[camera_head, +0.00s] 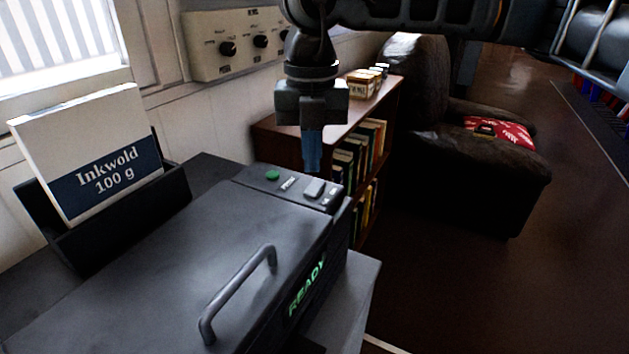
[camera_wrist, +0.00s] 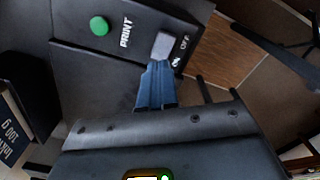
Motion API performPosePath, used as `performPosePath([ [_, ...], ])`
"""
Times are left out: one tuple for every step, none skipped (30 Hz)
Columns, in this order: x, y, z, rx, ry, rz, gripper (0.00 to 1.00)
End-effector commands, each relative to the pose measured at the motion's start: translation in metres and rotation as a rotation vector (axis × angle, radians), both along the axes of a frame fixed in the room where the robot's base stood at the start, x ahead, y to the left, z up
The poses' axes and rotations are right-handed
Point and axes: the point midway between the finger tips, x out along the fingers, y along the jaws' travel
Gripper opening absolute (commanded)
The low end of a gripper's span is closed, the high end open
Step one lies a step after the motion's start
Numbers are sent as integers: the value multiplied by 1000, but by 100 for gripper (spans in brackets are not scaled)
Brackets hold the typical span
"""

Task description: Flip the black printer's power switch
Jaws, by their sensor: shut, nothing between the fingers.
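The black printer (camera_head: 170,270) fills the lower left of the head view, with a grey lid handle (camera_head: 238,294) and a green READY display (camera_head: 307,284). Its grey power switch (camera_head: 314,188) sits on the top panel near the far right corner, right of a green PRINT button (camera_head: 272,175). In the wrist view the switch (camera_wrist: 164,45) lies beside ON/OFF lettering. My gripper (camera_head: 311,168) points down with its blue fingers shut and empty, close above the panel by the switch. In the wrist view my fingertips (camera_wrist: 157,68) overlap the switch's near edge; I cannot tell whether they touch.
A paper pack marked Inkwold 100 g (camera_head: 100,165) stands in the printer's rear tray. A wooden bookshelf (camera_head: 275,140) is behind the printer. A panel with knobs (camera_head: 228,48) is on the wall. A dark armchair (camera_head: 460,150) stands right; floor (camera_head: 500,290) is clear in front.

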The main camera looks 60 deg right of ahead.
Motion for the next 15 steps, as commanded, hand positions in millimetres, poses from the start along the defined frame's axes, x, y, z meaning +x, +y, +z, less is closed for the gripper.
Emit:
performPosePath([
  [0, 0, 5, -1, -1, 0, 0],
  [0, 0, 8, -1, -1, 0, 0],
  [0, 0, 10, 0, 0, 0, 0],
  [0, 0, 12, 0, 0, 0, 0],
  [0, 0, 14, 0, 0, 0, 0],
  [0, 0, 17, 0, 0, 0, 0],
  [0, 0, 19, -1, -1, 0, 0],
  [0, 0, 22, -1, -1, 0, 0],
  [0, 0, 25, -1, -1, 0, 0],
  [0, 0, 27, 0, 0, 0, 0],
  [0, 0, 29, 0, 0, 0, 0],
  [0, 0, 31, 0, 0, 0, 0],
  [0, 0, 32, 0, 0, 0, 0],
  [0, 0, 33, 0, 0, 0, 0],
  [0, 0, 34, 0, 0, 0, 0],
])
